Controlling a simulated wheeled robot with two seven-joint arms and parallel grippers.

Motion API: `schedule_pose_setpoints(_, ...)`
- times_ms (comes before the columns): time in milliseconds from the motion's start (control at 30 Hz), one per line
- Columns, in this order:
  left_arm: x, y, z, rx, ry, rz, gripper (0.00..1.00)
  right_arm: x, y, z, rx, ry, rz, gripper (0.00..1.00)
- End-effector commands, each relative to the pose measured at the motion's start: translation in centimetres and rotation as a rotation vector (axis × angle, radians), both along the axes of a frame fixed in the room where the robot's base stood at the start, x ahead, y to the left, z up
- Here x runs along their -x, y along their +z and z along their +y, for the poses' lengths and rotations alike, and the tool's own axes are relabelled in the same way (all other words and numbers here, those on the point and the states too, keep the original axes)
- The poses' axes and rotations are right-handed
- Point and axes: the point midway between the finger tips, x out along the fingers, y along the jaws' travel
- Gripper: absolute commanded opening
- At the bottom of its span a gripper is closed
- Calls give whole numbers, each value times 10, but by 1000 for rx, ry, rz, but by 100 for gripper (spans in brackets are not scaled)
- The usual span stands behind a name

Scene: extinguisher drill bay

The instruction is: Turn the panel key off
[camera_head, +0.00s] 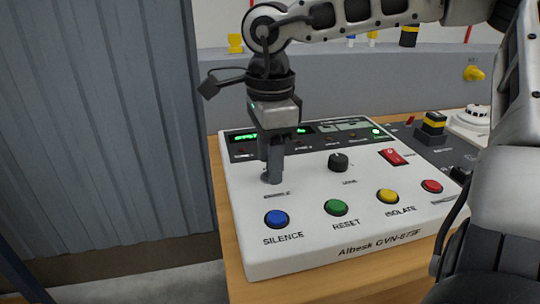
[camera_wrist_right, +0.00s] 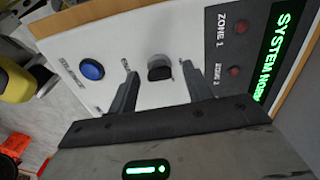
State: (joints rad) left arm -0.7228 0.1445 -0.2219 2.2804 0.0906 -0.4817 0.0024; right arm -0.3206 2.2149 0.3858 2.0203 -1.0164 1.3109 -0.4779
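The white control panel (camera_head: 300,225) marked Albesk GVN-873F lies on a wooden-topped table. In the right wrist view, a small dark round knob or key (camera_wrist_right: 160,68), apparently the panel key, sits on the panel face, between a blue button and the zone lights. My right gripper (camera_head: 271,178) points down over the panel's left part and hides this piece in the head view. It also shows in the right wrist view (camera_wrist_right: 159,72), open, with a finger on either side of the piece. Contact cannot be told. My left gripper is not in view.
Blue (camera_head: 277,219), green (camera_head: 336,207), yellow (camera_head: 387,196) and red (camera_head: 432,186) buttons line the panel's front. A black knob (camera_head: 338,161) and a red rocker switch (camera_head: 393,157) stand right of the gripper. A yellow-black device (camera_head: 432,125) stands further right.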

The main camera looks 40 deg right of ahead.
Motion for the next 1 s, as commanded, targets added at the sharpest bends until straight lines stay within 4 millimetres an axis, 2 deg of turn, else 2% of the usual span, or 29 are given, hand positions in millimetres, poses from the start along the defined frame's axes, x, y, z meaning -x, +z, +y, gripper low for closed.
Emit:
schedule_pose_setpoints(233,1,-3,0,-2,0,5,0,0,0,0,1,-1,3,49)
schedule_pose_setpoints(367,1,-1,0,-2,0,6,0,0,7,0,2,-2,0,49)
schedule_pose_setpoints(467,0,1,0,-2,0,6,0,0,23,0,2,-2,-1,49)
schedule_pose_setpoints(800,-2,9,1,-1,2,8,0,0,105,0,3,-3,-3,49)
schedule_pose_setpoints(1000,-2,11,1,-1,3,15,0,0,142,0,1,-3,0,49)
